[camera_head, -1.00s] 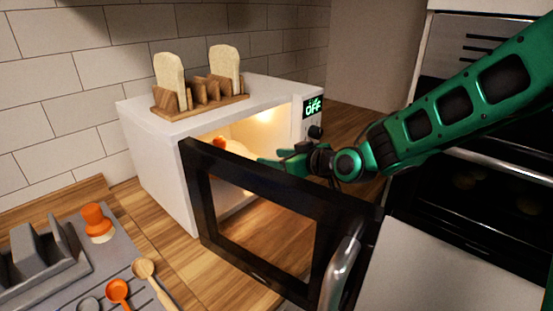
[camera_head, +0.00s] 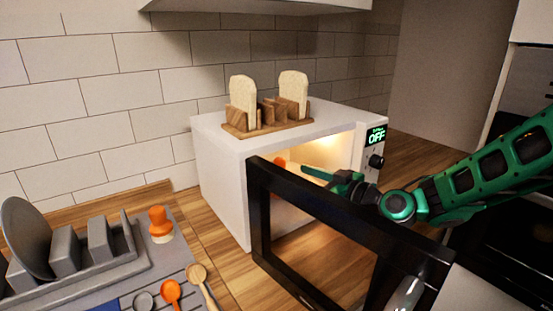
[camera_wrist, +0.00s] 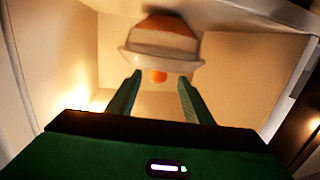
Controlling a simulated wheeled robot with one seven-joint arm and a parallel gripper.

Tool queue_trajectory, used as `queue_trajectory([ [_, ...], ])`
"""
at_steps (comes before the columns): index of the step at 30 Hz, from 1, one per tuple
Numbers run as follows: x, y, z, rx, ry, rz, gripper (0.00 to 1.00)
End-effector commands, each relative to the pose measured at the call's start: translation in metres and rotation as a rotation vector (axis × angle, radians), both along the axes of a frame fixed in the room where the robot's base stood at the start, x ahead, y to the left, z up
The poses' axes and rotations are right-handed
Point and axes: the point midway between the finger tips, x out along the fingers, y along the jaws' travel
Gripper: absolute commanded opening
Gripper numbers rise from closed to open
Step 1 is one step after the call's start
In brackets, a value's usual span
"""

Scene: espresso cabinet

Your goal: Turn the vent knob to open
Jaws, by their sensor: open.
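A white microwave (camera_head: 222,174) stands on the counter with its dark-framed door (camera_head: 262,225) open. Its panel has a green display (camera_head: 376,135) reading OFF and a black knob (camera_head: 376,161). Inside is a white and orange domed item (camera_wrist: 160,45) with a small orange knob (camera_wrist: 158,76). In the head view only an orange bit (camera_head: 279,162) of it shows clearly. My gripper (camera_head: 308,174) reaches over the door into the lit cavity. In the wrist view my gripper (camera_wrist: 160,78) is open, its fingertips on either side of the small orange knob; contact cannot be told. No label marks a vent knob.
A wooden rack (camera_head: 265,125) with two bread slices sits on the microwave. The open door lies below my arm. At left are a grey dish rack (camera_head: 75,275), an orange-topped item (camera_head: 160,222) and several spoons. A wall cabinet (camera_head: 260,5) hangs above.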

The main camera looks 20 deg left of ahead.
Motion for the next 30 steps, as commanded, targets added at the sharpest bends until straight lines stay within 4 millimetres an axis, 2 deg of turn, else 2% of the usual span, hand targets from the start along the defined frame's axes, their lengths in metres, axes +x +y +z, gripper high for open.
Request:
queue_trajectory([
  [11, 0.005, 0.021, 0.009, 0.063, -0.025, 0.015, 0.46],
  [24, 0.038, 0.083, 0.009, 0.063, -0.025, 0.008, 0.46],
  [30, 0.047, 0.098, 0.009, 0.062, -0.025, 0.006, 0.46],
])
